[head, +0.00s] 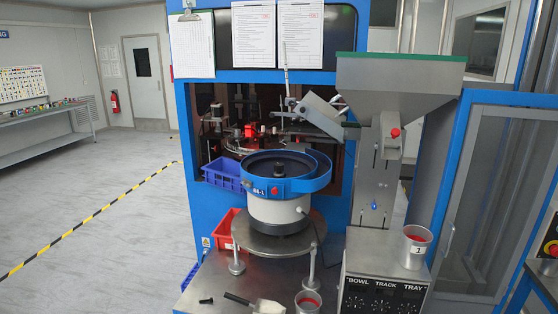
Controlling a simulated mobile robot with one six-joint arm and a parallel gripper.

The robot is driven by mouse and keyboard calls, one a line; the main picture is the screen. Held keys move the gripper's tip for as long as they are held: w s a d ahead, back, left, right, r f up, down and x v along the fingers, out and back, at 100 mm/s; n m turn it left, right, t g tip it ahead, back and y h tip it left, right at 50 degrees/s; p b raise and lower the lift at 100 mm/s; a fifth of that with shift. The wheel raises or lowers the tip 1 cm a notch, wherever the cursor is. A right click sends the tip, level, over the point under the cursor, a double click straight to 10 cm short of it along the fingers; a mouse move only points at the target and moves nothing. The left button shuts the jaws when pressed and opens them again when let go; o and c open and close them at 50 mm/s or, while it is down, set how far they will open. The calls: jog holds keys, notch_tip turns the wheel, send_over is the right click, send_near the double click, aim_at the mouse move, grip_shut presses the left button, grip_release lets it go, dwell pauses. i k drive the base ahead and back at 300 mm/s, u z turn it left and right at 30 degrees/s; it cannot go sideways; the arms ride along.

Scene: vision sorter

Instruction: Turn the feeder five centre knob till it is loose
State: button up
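A vibratory bowl feeder (279,207) with a blue bowl on a white drum stands on a round metal table. A dark centre knob (279,168) stands up in the middle of the bowl. Nothing touches the knob, and I cannot tell whether it is tight or loose. My gripper is not in view.
A steel hopper (401,85) overhangs at the right of the bowl, with a tilted grey chute (323,115) behind the bowl. A control box (384,285) carries a metal cup (416,246). A scoop (262,306) lies in front. The floor at left is clear.

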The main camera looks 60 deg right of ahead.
aim_at(278, 166)
jog(key=u, duration=0.05)
jog(key=i, duration=0.95)
jog(key=z, duration=0.05)
